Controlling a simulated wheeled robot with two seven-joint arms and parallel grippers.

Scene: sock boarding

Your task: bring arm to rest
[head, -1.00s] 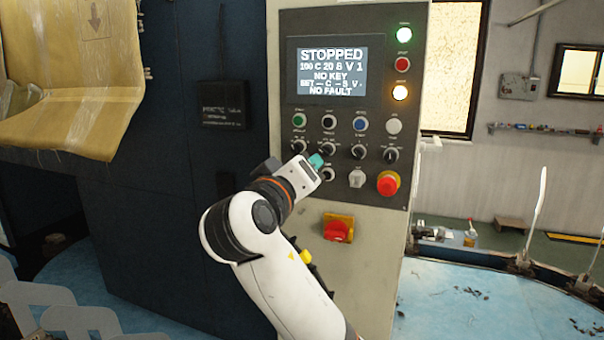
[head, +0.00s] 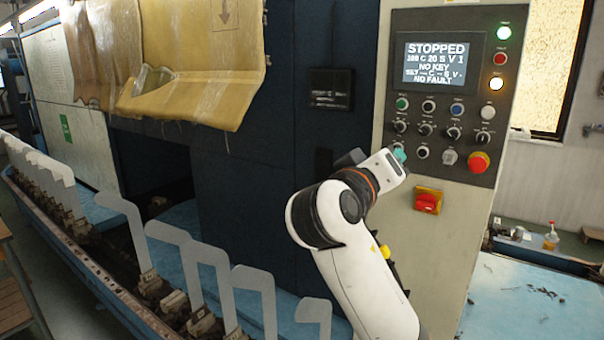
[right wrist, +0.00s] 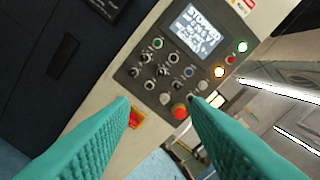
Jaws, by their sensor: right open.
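My right gripper (head: 399,153) has teal fingers and is in front of the left part of the control panel (head: 388,180) in the head view. In the right wrist view my right gripper (right wrist: 160,100) is open, with its two ridged teal fingers wide apart and nothing between them. The panel's buttons and knobs show beyond the fingers, apart from them. The white right arm (head: 375,285) rises from the bottom of the head view, bent at its elbow. My left gripper is not in view.
The panel's screen (head: 433,62) reads STOPPED, NO KEY, NO FAULT. A red emergency button (head: 479,162) and a red switch (head: 427,201) sit on its face. Flat grey sock boards (head: 122,220) line a rail at left. A yellowish curtain (head: 215,55) hangs above.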

